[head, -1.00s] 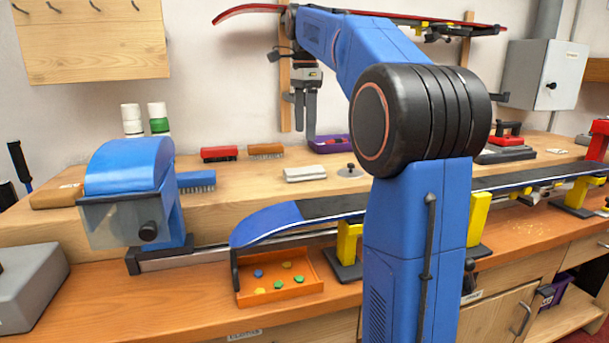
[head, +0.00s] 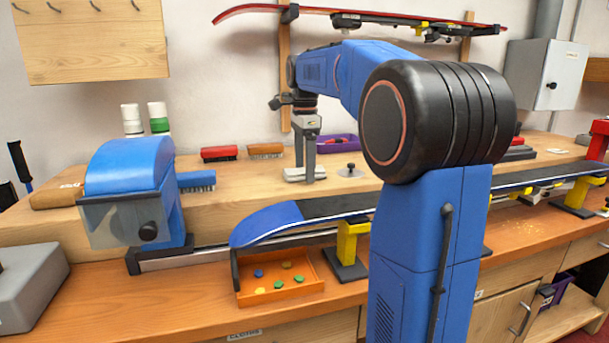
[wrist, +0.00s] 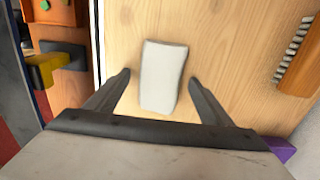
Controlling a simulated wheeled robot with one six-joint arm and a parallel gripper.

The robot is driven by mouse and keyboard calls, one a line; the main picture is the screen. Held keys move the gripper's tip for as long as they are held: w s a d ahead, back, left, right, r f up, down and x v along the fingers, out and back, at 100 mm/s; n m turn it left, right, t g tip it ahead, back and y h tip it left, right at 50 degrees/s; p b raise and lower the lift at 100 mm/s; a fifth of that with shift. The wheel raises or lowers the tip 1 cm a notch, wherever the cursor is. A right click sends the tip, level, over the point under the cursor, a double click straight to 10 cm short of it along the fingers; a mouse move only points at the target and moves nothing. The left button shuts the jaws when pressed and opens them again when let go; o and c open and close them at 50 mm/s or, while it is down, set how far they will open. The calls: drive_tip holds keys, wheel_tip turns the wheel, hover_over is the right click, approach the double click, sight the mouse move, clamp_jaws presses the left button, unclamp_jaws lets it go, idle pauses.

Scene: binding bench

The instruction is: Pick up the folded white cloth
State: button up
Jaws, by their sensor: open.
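The folded white cloth (head: 296,174) lies flat on the raised wooden shelf at the back of the bench, partly covered by my gripper in the head view. In the wrist view the cloth (wrist: 163,76) is a pale oblong, lying lengthwise between my fingers. My gripper (head: 306,175) points down at the cloth. In the wrist view my gripper (wrist: 158,75) is open, with one finger on each side of the cloth and a gap on both sides. I cannot tell how far the fingertips are above the shelf.
A wooden-backed brush (head: 265,149) and a red brush (head: 219,153) lie behind the cloth. A purple tray (head: 337,144) and a grey disc with a knob (head: 350,171) are to the right. A blue ski (head: 275,222) and an orange tray (head: 306,291) are in front.

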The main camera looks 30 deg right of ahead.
drive_tip(key=shift+f, duration=0.15)
drive_tip(key=c, duration=1.1)
wheel_tip(320, 180, up, 10)
drive_tip(key=shift+r, duration=0.1)
drive_tip(key=shift+o, duration=1.4)
drive_tip(key=shift+c, duration=1)
